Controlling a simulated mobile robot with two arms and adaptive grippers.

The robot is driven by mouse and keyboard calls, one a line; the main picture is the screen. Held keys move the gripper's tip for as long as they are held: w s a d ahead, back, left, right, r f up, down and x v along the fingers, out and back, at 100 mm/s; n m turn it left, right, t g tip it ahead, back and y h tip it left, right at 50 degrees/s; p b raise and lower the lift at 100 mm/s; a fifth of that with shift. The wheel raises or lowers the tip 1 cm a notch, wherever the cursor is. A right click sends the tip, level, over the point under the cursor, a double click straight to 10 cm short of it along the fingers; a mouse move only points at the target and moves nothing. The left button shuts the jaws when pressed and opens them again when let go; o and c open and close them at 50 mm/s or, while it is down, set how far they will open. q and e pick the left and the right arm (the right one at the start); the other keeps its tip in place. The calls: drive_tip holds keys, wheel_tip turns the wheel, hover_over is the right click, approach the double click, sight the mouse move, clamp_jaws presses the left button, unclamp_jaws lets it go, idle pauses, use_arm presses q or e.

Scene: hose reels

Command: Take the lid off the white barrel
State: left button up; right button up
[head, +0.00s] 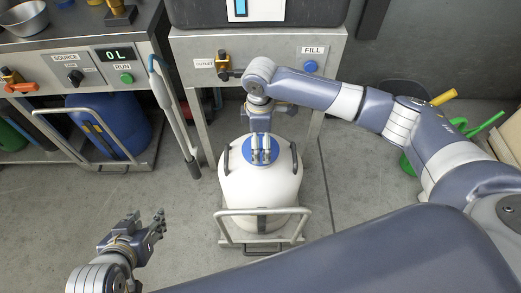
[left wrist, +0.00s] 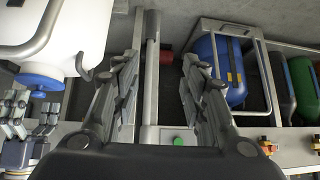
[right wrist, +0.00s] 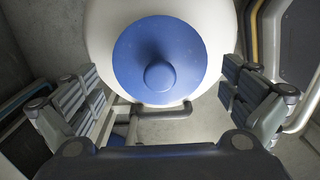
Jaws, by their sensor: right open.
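The white barrel (head: 262,190) stands upright on a wheeled cart on the floor, in front of the fill station. Its round blue lid (head: 250,156) is on top; the right wrist view shows the lid (right wrist: 160,55) with a raised round knob (right wrist: 160,76) in the middle. My right gripper (head: 261,158) is over the lid with its fingers pointing down; in the right wrist view the fingers are open, spread to both sides of the lid and apart from the knob. My left gripper (head: 158,226) is open and empty, left of the barrel.
The cart's metal handle (head: 262,211) is at the barrel's near side. A grey hose wand (head: 177,120) leans beside the left bench. A blue barrel (head: 112,125) sits on a cart below that bench. Green items (head: 410,165) lie at right. The floor left of the barrel is clear.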

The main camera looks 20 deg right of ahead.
use_arm(q)
drive_tip(key=shift+w+d+r+t, duration=0.25)
drive_tip(key=shift+w+r+t, duration=0.2)
drive_tip(key=shift+w, duration=0.2)
drive_tip(key=shift+w+d+r+t, duration=0.2)
drive_tip(key=shift+w+r+t, duration=0.15)
drive_tip(key=shift+w+r, duration=0.2)
use_arm(e)
drive_tip(key=shift+f, duration=0.8)
